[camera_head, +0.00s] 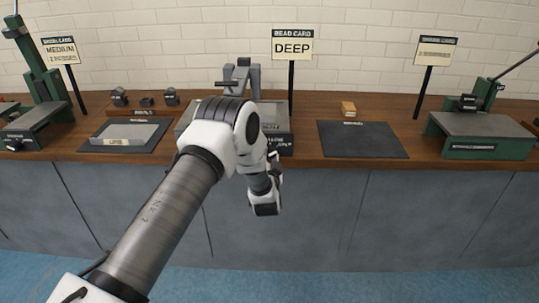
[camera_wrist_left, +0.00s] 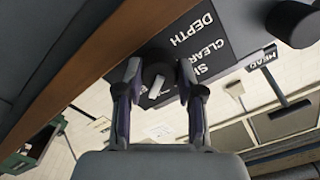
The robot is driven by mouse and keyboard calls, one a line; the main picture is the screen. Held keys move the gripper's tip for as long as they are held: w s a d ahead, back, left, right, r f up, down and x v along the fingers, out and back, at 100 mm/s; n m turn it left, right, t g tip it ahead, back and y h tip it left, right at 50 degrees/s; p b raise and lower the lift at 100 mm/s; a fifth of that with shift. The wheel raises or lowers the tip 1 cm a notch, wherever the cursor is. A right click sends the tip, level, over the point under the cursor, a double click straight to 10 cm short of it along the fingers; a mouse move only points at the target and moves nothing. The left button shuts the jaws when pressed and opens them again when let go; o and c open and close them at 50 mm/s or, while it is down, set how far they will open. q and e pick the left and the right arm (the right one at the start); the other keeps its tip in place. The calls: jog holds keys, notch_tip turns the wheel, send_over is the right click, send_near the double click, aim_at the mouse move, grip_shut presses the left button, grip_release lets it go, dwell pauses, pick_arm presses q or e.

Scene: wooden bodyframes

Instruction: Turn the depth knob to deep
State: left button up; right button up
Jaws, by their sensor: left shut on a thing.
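The depth knob (camera_wrist_left: 158,72) is dark and round with a white pointer mark, on a dark panel (camera_wrist_left: 208,48) lettered DEPTH, seen upside down in the left wrist view. My left gripper (camera_wrist_left: 159,78) is shut on the knob, one finger on each side. In the head view my left gripper (camera_head: 274,160) is at the front of the grey machine (camera_head: 280,112), and my arm hides the knob and much of the machine. A card sign (camera_head: 292,47) above it reads BEAD CARD, DEEP. My right gripper is not in view.
Another dark round knob (camera_wrist_left: 293,22) sits on the panel's far side in the left wrist view. Green machines stand at the bench's left (camera_head: 40,115) and right (camera_head: 480,135). A dark mat (camera_head: 362,143) lies to the right, with a small wooden block (camera_head: 348,108) behind it.

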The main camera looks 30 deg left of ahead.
pick_arm(q)
jog(key=shift+m, duration=0.3)
jog(key=o, duration=1.1)
jog(key=shift+o, duration=0.2)
jog(key=v, duration=1.2)
